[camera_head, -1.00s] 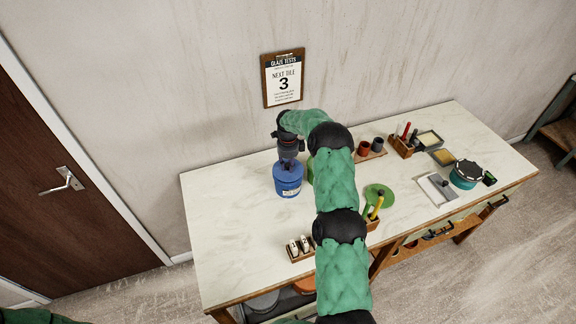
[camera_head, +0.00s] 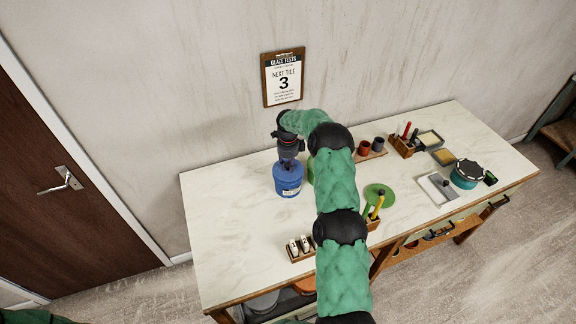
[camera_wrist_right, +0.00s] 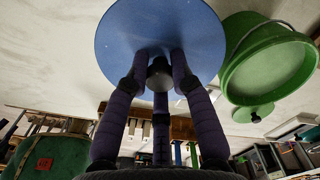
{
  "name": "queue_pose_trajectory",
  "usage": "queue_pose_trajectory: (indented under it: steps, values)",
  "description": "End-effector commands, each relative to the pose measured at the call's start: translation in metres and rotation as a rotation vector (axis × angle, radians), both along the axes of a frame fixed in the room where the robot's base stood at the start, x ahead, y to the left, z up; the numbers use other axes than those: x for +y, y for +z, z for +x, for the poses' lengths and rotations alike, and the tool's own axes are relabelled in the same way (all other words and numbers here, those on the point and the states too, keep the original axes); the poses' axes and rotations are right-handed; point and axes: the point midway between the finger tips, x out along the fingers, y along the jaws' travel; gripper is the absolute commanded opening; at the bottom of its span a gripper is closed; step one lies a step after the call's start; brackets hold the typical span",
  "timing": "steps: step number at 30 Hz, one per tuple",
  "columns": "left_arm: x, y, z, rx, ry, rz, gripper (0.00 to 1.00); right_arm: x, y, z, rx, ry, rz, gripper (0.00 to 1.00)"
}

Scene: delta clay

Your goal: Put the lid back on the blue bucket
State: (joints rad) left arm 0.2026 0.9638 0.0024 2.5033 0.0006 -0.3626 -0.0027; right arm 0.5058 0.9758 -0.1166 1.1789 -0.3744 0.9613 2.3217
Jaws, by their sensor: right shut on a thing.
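The blue bucket (camera_head: 288,184) stands upright on the white table, left of the middle. My right gripper (camera_head: 290,160) is directly above it, pointing down. In the right wrist view the gripper (camera_wrist_right: 160,74) is shut on the dark knob of the round blue lid (camera_wrist_right: 125,38). The lid is level with the bucket's top in the head view, but I cannot tell whether it is fully seated. The lid hides the bucket in the wrist view. My left gripper is out of view.
A green bucket (camera_wrist_right: 270,60) stands close beside the blue one, mostly behind my arm in the head view. A green lid (camera_head: 379,191) lies on the table to the right. A small wooden holder (camera_head: 300,249) is near the front edge. The table's left part is clear.

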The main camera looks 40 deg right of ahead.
Motion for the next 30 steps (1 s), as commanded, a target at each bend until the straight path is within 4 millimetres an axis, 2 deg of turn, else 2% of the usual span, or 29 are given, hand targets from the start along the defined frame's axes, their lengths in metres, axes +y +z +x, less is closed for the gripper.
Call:
queue_pose_trajectory:
  steps: [27,28,30]
  values:
    - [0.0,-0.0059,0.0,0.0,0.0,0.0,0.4,-0.0001,-0.0002,0.0,0.0,0.0,0.0,0.0]
    - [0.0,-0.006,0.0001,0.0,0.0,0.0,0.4,-0.0001,-0.0002,0.0,0.0,0.0,0.0,0.27]
    - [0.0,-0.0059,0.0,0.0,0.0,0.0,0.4,0.0,-0.0003,-0.0001,0.0,0.0,0.0,0.47]
